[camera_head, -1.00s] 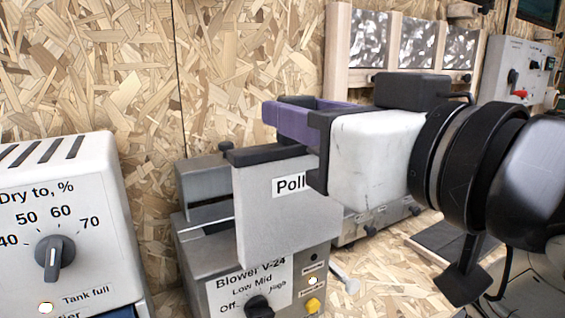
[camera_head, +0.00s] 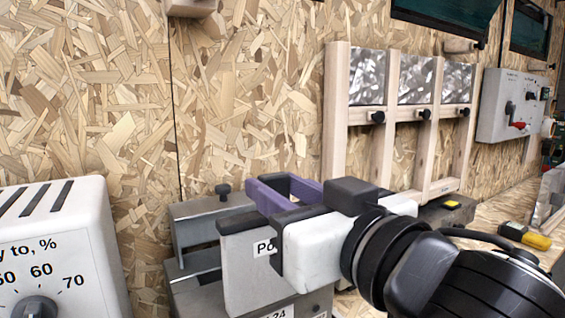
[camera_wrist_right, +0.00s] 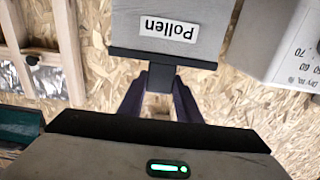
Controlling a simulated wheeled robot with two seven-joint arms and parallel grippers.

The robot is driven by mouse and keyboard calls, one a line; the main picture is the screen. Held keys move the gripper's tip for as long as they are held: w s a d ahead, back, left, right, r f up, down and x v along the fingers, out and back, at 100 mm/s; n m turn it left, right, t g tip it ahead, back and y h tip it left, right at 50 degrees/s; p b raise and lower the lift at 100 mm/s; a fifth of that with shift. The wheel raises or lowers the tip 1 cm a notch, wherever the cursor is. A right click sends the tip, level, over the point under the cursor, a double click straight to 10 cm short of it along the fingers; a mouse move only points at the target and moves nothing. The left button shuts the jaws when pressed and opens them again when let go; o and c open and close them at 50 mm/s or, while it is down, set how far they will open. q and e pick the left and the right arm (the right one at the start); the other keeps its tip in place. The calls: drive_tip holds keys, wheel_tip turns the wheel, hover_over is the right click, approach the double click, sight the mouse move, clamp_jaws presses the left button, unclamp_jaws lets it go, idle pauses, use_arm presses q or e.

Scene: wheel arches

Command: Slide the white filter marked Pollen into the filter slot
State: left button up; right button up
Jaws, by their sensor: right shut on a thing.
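The pale grey-white filter (camera_head: 245,275) is upright, with a dark top edge and a label reading "Po…"; the right wrist view shows the filter (camera_wrist_right: 205,45) with its full "Pollen" label upside down. My right gripper (camera_head: 272,200) has purple fingers, shut on the dark tab (camera_wrist_right: 160,77) at the filter's top edge. The grey blower housing (camera_head: 192,262) stands behind and below the filter. My left gripper is not in view.
A white box with a dial (camera_head: 60,230) stands at left. A wooden frame with metallic panels (camera_head: 378,85) is behind, with a grey control box (camera_head: 505,105) at right. A yellow-and-black object (camera_head: 525,236) lies on the bench. The chipboard wall is close behind.

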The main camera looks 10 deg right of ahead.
drive_tip(key=p, duration=0.2)
drive_tip(key=shift+w+a+r+p, duration=0.2)
drive_tip(key=shift+w+r+p, duration=0.05)
drive_tip(key=shift+w+p, duration=0.15)
drive_tip(key=b+x, duration=0.2)
drive_tip(key=x, duration=1)
use_arm(q)
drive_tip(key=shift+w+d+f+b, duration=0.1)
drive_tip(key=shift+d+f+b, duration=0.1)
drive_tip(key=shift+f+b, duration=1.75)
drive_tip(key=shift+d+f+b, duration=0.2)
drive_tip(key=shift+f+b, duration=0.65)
drive_tip(key=shift+b, duration=2.2)
use_arm(e)
wheel_tip(320, 180, down, 15)
drive_tip(key=shift+s, duration=0.35)
drive_tip(key=shift+f, duration=0.1)
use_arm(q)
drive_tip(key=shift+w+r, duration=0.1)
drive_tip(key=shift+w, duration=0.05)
use_arm(e)
drive_tip(key=o, duration=1)
